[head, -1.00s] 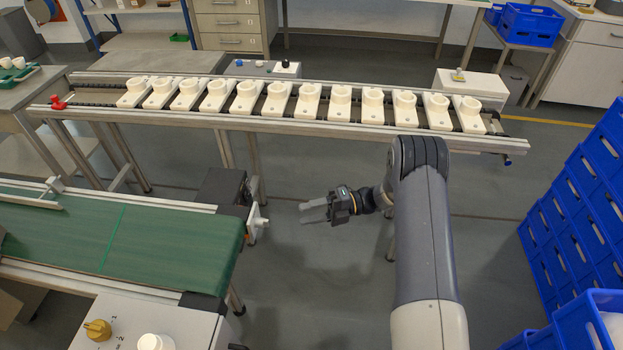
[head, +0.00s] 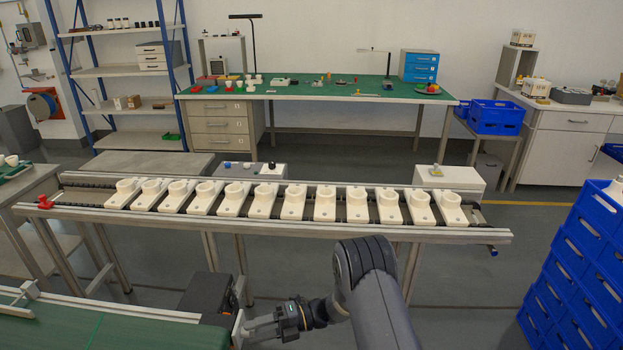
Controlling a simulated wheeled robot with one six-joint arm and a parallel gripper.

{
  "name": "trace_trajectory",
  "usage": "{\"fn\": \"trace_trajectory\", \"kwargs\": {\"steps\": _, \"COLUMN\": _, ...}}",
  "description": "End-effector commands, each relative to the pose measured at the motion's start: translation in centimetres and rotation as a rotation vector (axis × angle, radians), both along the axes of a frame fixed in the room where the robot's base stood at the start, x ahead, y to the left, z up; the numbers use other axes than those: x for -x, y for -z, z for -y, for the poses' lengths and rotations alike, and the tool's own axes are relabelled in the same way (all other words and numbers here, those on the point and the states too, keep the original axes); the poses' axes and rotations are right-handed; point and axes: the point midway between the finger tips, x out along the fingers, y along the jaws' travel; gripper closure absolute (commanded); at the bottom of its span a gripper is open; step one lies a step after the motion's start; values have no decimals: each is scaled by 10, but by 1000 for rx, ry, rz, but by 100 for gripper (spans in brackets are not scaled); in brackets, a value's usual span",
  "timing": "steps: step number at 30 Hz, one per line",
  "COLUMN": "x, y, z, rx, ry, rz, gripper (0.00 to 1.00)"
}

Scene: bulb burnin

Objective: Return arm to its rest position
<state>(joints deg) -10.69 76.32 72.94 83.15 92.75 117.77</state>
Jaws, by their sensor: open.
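My gripper (head: 262,327) is at the lower middle of the head view, at the end of my grey arm. It is open and nothing shows between its fingers. It appears beside the right end of the green belt conveyor (head: 150,330), below the near rail of the roller conveyor (head: 300,234). Whether the fingertips touch the belt's end cannot be told. My arm reaches in from the bottom edge, bent at the elbow.
A row of several white socket holders (head: 325,203) sits on the roller conveyor. Stacked blue crates (head: 580,255) stand at the right. A green-topped workbench (head: 320,90) and a shelf rack (head: 125,75) stand behind. Grey floor is open between conveyor and crates.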

Motion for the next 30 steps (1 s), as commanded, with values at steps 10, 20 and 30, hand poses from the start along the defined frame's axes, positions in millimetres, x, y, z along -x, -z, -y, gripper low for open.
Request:
{"fn": "trace_trajectory", "kwargs": {"steps": 10, "x": -1, "y": 1, "z": 1, "rx": -2, "ry": 1, "rz": -21, "gripper": 54}}
{"fn": "trace_trajectory", "kwargs": {"steps": 20, "x": -17, "y": 2, "z": 49, "rx": -4, "ry": 5, "rz": -51, "gripper": 54}}
{"fn": "trace_trajectory", "kwargs": {"steps": 30, "x": -31, "y": 0, "z": 95, "rx": -4, "ry": -4, "rz": -52, "gripper": 54}}
